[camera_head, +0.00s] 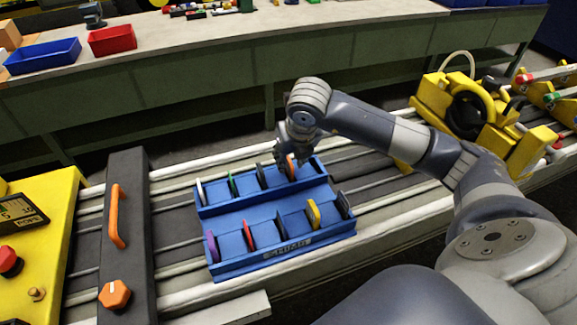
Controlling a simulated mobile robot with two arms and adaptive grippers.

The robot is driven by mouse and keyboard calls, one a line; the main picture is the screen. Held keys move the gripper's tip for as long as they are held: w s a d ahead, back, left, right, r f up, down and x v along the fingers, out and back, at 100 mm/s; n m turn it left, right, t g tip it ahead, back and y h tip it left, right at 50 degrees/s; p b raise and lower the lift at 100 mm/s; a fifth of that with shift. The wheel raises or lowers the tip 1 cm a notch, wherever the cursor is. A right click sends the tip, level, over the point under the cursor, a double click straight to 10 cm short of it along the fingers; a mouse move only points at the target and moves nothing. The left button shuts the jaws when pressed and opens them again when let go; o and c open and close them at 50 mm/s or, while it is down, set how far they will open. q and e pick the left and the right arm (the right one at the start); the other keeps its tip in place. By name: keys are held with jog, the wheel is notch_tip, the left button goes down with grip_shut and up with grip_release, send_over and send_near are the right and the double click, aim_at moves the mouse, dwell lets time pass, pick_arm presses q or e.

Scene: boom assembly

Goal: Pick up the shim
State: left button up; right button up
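A blue two-row rack (228,268) labelled as holding shims sits on the rails in the middle. Its back row holds a white shim (201,193), a green shim (232,183), a dark shim (261,176) and an orange shim (291,168). Its front row holds a purple shim (212,247), a red shim (248,235), a yellow shim (313,214) and dark ones (344,205). My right gripper (295,162) points down at the orange shim, its fingers partly hiding it. Whether they are closed on it is too small to tell. My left gripper is not in view.
A black panel with an orange handle (117,217) stands left of the rack, beside a yellow control box (45,205). Yellow machinery (435,95) stands on the right. A bench behind carries a blue bin (43,56) and a red bin (112,40).

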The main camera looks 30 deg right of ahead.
aim_at(289, 160)
jog(key=x, duration=0.3)
jog(key=shift+d, duration=0.1)
jog(key=shift+c, duration=0.8)
jog(key=c, duration=0.4)
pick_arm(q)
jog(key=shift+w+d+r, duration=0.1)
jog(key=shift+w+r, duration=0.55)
pick_arm(e)
grip_shut()
jog(key=shift+r, duration=0.1)
